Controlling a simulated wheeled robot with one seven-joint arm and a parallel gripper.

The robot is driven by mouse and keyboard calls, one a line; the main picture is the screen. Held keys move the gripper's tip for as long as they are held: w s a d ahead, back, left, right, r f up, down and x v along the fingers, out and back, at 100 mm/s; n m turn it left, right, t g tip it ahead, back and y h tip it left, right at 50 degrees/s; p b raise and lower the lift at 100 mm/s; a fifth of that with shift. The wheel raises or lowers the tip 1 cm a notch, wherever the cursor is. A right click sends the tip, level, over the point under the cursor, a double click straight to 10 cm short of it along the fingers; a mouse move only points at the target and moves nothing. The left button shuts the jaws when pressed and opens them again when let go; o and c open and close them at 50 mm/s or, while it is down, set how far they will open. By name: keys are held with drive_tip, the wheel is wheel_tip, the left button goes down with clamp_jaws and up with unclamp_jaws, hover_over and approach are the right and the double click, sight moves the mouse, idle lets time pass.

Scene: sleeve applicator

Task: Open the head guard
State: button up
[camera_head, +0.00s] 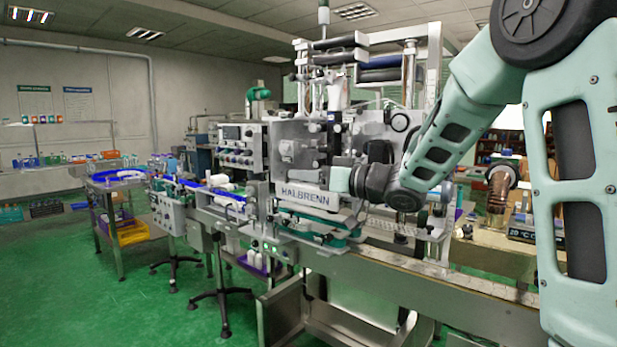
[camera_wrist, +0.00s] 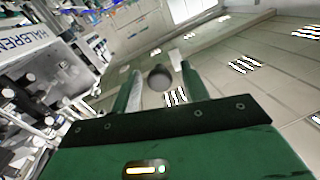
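The sleeve applicator with the HALBRENN label (camera_head: 305,195) stands in the middle of the head view. A greyish, see-through panel (camera_head: 292,135) above the label looks like the head guard; its edges are hard to make out.
A conveyor (camera_head: 440,275) runs along the machine's front to the right. A bottle feed table (camera_head: 115,178) stands at the left. Machine columns and rods (camera_head: 409,75) rise close behind my wrist. The green floor (camera_head: 100,300) at front left is clear.

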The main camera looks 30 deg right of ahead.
drive_tip(key=shift+s, duration=0.1)
drive_tip(key=b+v, duration=0.2)
drive_tip(key=v, duration=1.5)
drive_tip(key=shift+s+d, duration=0.1)
drive_tip(key=w+a+f+m+h, duration=0.1)
drive_tip(key=w+a+f+h, duration=0.3)
drive_tip(key=w+a, duration=0.3)
drive_tip(key=a+f+g+h, duration=0.2)
drive_tip(key=a+f+g, duration=0.2)
drive_tip(key=a+f, duration=0.5)
drive_tip(key=s+a+f+n+g, duration=0.1)
drive_tip(key=s+a+f+g, duration=0.2)
drive_tip(key=s, duration=0.5)
drive_tip(key=s+a+f+n+g+h, duration=0.1)
drive_tip(key=s+a+f+g, duration=0.3)
drive_tip(key=s, duration=0.5)
drive_tip(key=s+a+f+n+g+h, duration=0.1)
drive_tip(key=s+a+f+g, duration=0.3)
drive_tip(key=s, duration=0.5)
drive_tip(key=a+n, duration=0.1)
drive_tip(key=a, duration=0.1)
drive_tip(key=shift+a+n+g, duration=0.3)
drive_tip(key=shift+n, duration=0.1)
